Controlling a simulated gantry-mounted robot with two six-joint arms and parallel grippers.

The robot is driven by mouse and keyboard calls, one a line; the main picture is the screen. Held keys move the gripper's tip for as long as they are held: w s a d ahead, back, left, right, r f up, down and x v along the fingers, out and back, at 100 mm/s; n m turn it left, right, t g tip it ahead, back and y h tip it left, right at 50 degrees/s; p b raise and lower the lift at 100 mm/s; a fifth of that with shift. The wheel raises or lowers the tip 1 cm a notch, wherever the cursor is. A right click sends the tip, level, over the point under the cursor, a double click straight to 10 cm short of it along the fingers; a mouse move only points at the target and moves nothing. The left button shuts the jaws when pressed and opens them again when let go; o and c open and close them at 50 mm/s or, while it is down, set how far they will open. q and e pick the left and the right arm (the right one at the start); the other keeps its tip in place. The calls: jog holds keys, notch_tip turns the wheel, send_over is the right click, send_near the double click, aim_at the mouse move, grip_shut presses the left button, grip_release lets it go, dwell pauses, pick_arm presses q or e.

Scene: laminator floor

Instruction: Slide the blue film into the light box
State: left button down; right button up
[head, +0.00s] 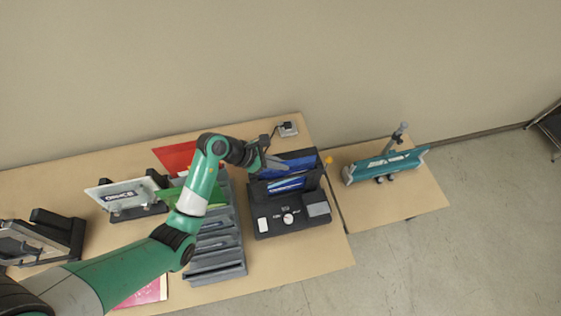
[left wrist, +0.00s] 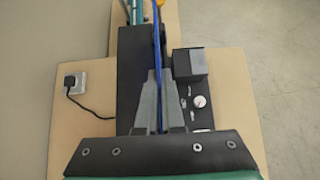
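The blue film (head: 287,185) stands on edge at the black light box (head: 290,228), along its back part. My left gripper (head: 290,171) lies across the film, and its grey fingers cover a strip of it. In the left wrist view the blue film (left wrist: 158,60) is seen edge-on as a thin line between my left gripper's fingers (left wrist: 159,85), which are closed against it. The light box (left wrist: 138,75) lies beneath, with a white knob and a grey block at its right. The film's lower edge is hidden, so I cannot tell how deep it sits. My right gripper is not in view.
A grey slotted rack (head: 216,268) stands left of the light box. A red sheet (head: 174,157) and a white labelled plate (head: 122,193) stand farther left. A teal device (head: 386,166) is on the right-hand board. A socket block (head: 288,129) with a cable is behind.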

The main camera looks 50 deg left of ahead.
pick_arm(q)
jog(key=shift+f, duration=0.4)
jog(key=c, duration=1)
grip_release()
jog(key=p+v, duration=0.1)
jog(key=v, duration=1)
jog(key=shift+s+a+r, duration=0.1)
jog(key=shift+s+r, duration=0.05)
jog(key=shift+r, duration=0.1)
